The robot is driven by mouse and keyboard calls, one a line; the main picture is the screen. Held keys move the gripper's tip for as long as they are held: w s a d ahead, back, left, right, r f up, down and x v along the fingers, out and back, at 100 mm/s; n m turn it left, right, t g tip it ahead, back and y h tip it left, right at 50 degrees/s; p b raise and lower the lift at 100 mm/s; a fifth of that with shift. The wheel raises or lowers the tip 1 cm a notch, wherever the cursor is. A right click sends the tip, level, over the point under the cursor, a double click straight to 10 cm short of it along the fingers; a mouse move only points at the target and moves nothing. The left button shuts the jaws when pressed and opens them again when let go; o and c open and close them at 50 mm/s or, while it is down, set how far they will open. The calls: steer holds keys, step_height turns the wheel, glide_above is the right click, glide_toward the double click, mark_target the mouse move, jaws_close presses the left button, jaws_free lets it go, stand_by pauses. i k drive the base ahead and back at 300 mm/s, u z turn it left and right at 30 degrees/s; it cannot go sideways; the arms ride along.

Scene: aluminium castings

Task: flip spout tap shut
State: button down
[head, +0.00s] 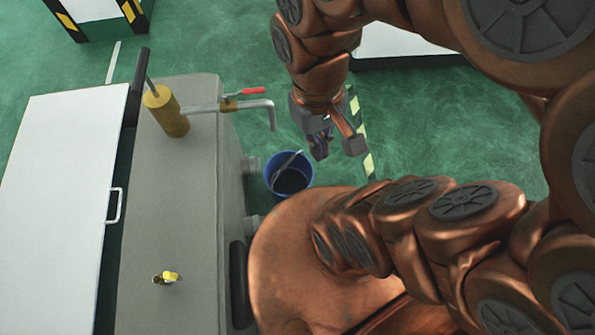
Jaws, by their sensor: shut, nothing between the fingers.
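The spout tap has a brass valve (228,104) on a grey pipe that runs right from a brass cylinder (167,112) on top of a grey cabinet. Its red lever handle (253,91) points right, roughly along the pipe. The bent spout (272,115) turns down at its end. My gripper (334,150) is to the right of the spout and lower in the picture, apart from the tap. It is shut and empty, fingers pointing down. Part of my wrist hides the area behind it.
A blue bucket (289,175) with dark contents and a stick stands on the green floor beside the cabinet (180,220). A small yellow-topped fitting (171,276) is on the cabinet. A white panel with a handle (55,190) is at left. Striped tape (361,130) marks the floor.

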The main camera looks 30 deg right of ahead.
mark_target(252, 90)
steer(key=z, duration=0.35)
steer(key=k, duration=1.75)
steer(key=u, duration=0.5)
